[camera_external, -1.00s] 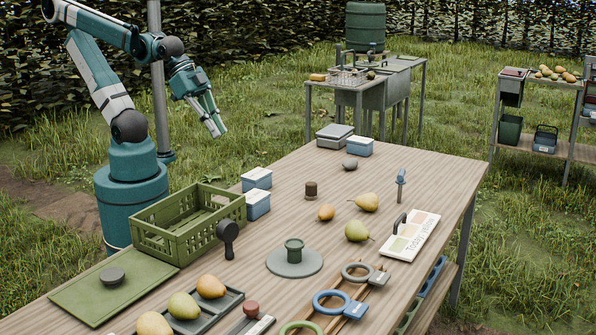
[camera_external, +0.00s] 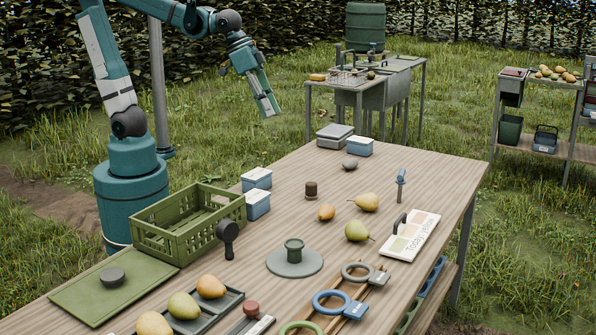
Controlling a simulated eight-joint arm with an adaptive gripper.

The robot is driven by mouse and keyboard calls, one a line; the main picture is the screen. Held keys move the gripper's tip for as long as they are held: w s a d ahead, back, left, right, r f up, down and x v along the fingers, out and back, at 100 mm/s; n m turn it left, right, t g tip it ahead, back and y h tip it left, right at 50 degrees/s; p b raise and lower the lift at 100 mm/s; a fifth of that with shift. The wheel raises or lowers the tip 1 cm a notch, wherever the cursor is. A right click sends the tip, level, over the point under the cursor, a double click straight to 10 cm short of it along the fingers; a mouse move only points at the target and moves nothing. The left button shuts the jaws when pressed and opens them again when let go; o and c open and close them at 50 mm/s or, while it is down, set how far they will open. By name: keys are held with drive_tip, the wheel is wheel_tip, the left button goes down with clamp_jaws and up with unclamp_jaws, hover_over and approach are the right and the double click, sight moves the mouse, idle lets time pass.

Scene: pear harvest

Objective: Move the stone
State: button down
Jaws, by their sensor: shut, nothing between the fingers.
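A small grey rounded stone (camera_external: 350,163) lies on the wooden table (camera_external: 290,187) toward its far end, in front of a blue lidded box. My gripper (camera_external: 268,108) is in the air beyond the table's far left edge, above and to the left of the stone. It is shut and empty, its fingers pointing down. A dark grey round object (camera_external: 112,277) sits on a green board at the near left; I cannot tell if it is a stone too.
A blue box (camera_external: 359,147) and a grey box (camera_external: 334,136) stand behind the stone. A green crate (camera_external: 188,225) is at the left. Bare wood surrounds the stone's near side.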

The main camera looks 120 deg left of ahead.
drive_tip(key=w+a+n+g+p, duration=0.1)
drive_tip(key=w+a+n, duration=0.1)
drive_tip(key=w+a, duration=0.3)
drive_tip(key=w+a+n+g, duration=0.1)
drive_tip(key=w+a+n, duration=0.15)
drive_tip(key=a, duration=0.55)
drive_tip(key=n+g+h+p, duration=0.1)
drive_tip(key=n+g+p, duration=0.25)
drive_tip(key=n, duration=0.55)
hover_over(361, 161)
wheel_tip(361, 161, down, 21)
drive_tip(key=shift+a+r+m+t, duration=0.2)
drive_tip(key=shift+a+m+t, duration=0.05)
drive_tip(key=shift+a, duration=0.1)
wheel_tip(361, 161, down, 10)
drive_tip(key=shift+b, duration=0.5)
drive_tip(key=shift+d+f, duration=0.1)
drive_tip(key=shift+d, duration=1.95)
